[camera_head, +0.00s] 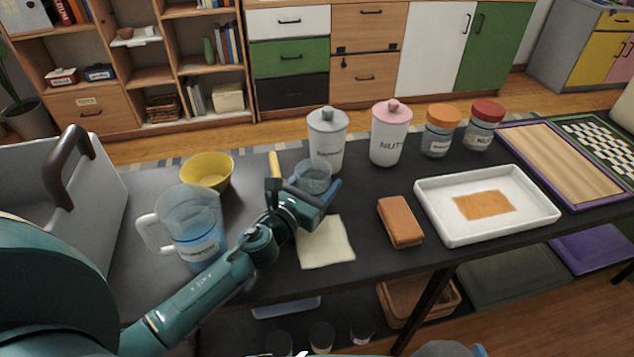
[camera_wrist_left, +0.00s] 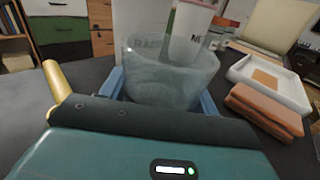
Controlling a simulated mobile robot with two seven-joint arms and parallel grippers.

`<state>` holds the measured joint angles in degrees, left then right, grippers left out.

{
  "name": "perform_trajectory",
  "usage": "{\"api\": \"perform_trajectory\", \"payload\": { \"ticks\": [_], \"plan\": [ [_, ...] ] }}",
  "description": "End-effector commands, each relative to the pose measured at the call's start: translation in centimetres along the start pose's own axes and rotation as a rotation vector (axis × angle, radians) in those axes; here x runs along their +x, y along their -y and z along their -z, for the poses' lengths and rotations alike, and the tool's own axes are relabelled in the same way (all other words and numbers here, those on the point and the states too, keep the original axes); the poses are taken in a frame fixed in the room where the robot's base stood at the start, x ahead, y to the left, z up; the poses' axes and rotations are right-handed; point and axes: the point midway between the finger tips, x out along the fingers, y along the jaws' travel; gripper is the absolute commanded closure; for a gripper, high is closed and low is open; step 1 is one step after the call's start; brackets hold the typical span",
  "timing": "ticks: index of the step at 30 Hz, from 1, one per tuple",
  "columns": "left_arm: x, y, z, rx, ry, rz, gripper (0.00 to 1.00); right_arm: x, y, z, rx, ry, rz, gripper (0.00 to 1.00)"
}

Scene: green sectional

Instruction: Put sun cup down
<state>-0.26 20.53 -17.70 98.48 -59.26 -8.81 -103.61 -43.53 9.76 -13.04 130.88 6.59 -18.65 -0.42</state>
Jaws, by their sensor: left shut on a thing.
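The cup is a small clear glass-like one (camera_head: 312,177), held in my left gripper (camera_head: 318,190) in the head view. In the left wrist view the cup (camera_wrist_left: 170,78) stands upright between the blue fingers, and my left gripper (camera_wrist_left: 165,95) is shut on it. No sun mark can be made out on it. The cup is just behind a cream cloth (camera_head: 325,243) and in front of a grey-lidded white canister (camera_head: 327,140). Whether its base touches the table is hidden by the gripper. My right gripper is not in view.
On the dark table (camera_head: 375,270) stand a clear pitcher (camera_head: 190,225), a yellow bowl (camera_head: 206,173), a pink-lidded canister (camera_head: 390,135) and two jars. Some bare table lies between canisters and block.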

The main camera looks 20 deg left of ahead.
Motion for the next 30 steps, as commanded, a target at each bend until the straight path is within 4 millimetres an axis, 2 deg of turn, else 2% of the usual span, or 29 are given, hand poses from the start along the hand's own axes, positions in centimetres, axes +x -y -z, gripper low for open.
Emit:
{"api": "perform_trajectory", "payload": {
  "ticks": [1, 2, 9, 20, 23, 30],
  "plan": [
    [0.0, 0.0, 0.3, 0.001, 0.000, 0.000, 0.64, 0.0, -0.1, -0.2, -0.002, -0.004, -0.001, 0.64],
    [0.0, 0.0, 0.3, 0.001, 0.000, 0.000, 0.39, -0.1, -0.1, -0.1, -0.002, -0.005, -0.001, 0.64],
    [0.0, 0.0, 0.2, 0.001, 0.000, 0.000, 0.19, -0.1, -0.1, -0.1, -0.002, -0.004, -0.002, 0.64],
    [-0.1, 0.0, -0.2, 0.000, -0.001, 0.000, 0.18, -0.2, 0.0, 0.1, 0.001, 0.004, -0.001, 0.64],
    [-1.6, 0.0, 0.1, 0.000, -0.003, 0.001, 0.18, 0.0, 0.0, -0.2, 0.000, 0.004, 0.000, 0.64],
    [-6.7, 0.0, 0.1, 0.001, -0.002, 0.001, 0.18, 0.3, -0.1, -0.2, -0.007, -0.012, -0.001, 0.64]
  ]
}}
